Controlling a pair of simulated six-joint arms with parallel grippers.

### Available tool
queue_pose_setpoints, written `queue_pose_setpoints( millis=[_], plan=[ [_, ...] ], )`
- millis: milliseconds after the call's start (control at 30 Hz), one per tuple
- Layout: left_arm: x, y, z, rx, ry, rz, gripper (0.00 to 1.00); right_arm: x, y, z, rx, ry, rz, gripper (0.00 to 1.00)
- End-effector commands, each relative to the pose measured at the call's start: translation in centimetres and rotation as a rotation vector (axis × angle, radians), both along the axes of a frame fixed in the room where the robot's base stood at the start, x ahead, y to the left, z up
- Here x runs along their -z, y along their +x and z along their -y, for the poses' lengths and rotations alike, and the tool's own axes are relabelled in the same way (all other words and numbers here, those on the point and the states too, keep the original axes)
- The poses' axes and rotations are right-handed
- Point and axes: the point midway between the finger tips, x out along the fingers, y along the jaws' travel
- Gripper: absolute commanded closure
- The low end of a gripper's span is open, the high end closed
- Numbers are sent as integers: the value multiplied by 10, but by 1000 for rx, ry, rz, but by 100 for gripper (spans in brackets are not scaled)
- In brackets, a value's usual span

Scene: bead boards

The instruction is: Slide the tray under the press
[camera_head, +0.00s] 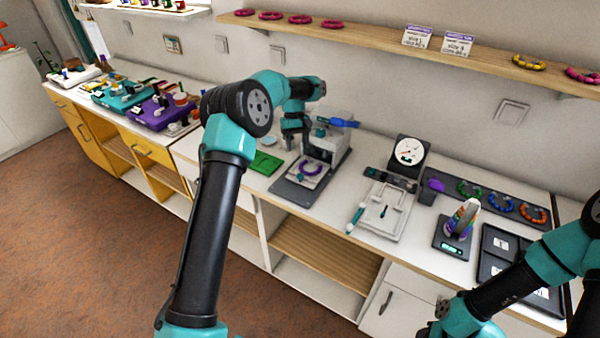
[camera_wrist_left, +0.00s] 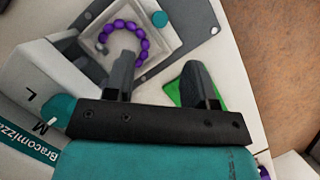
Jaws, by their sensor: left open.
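The tray (camera_wrist_left: 172,28) is a small pale square with a raised rim, holding a ring of purple beads (camera_wrist_left: 144,32). In the head view the tray (camera_head: 296,176) lies on a grey base plate (camera_head: 283,188) in front of the press (camera_head: 343,141), which is white and grey with a blue part on top. My left gripper (camera_head: 293,142) is open, above and beside the tray's left side. In the left wrist view its fingers (camera_wrist_left: 158,78) are apart with nothing between them; one overlaps the tray's edge, and contact cannot be told. My right arm shows at lower right; its fingertips do not show.
A green board (camera_head: 265,162) lies left of the base plate. Right of the press are a white frame (camera_head: 379,212), a round dial (camera_head: 409,151) and a dark strip with bead rings (camera_head: 500,203). A wooden shelf (camera_head: 380,39) runs along the wall above.

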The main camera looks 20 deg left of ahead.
Motion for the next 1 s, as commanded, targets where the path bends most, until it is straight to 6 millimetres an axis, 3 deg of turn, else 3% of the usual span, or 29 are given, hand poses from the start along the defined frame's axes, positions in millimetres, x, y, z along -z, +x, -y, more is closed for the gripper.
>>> queue_pose_setpoints(
  millis=[533,700,1000],
  plan=[
    [84,-28,21,-1,-1,-3,50,0,0,0,0,0,0,57],
    [95,-32,23,-1,0,-1,50,0,0,0,0,0,0,57],
    [97,-32,24,-1,0,-1,50,0,0,0,0,0,0,57]
  ],
)
